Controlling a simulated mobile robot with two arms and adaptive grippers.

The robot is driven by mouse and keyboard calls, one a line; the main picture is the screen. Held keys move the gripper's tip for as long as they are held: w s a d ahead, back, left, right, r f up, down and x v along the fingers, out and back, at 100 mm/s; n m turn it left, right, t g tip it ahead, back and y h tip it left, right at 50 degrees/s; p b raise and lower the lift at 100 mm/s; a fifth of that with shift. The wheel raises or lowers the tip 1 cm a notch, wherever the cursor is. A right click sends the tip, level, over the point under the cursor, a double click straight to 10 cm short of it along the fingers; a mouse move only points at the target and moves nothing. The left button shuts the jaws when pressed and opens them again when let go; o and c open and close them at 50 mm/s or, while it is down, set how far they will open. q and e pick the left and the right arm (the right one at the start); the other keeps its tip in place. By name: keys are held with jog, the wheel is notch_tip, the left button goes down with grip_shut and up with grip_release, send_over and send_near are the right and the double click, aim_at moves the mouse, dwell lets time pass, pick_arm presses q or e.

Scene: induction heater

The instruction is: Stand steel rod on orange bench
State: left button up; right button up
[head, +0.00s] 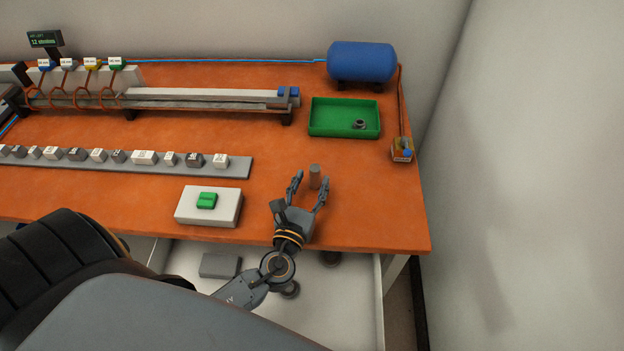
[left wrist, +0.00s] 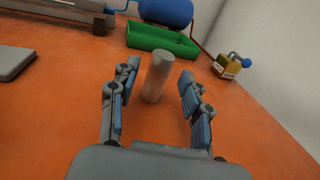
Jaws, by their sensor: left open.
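The steel rod (head: 315,176) is a short grey cylinder standing upright on the orange bench (head: 370,220), right of the middle of the head view. It also shows in the left wrist view (left wrist: 157,77), where it looks upright with its base on the orange top. My left gripper (head: 307,187) is open, with one finger on each side of the rod. In the left wrist view the fingers (left wrist: 154,92) stand apart from the rod, with a gap on both sides. My right gripper is not in view.
A green tray (head: 325,133) with a small dark part lies behind the rod. A blue tank (head: 362,62) stands at the back. A white box with a green button (head: 225,214) is left of my gripper. An open drawer (head: 350,300) is below the bench front.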

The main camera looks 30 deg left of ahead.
pick_arm(q)
jog(key=b+v, duration=0.2)
jog(key=v, duration=0.8)
jog(key=shift+f, duration=0.1)
jog(key=shift+s+d, duration=0.1)
jog(key=shift+s, duration=0.3)
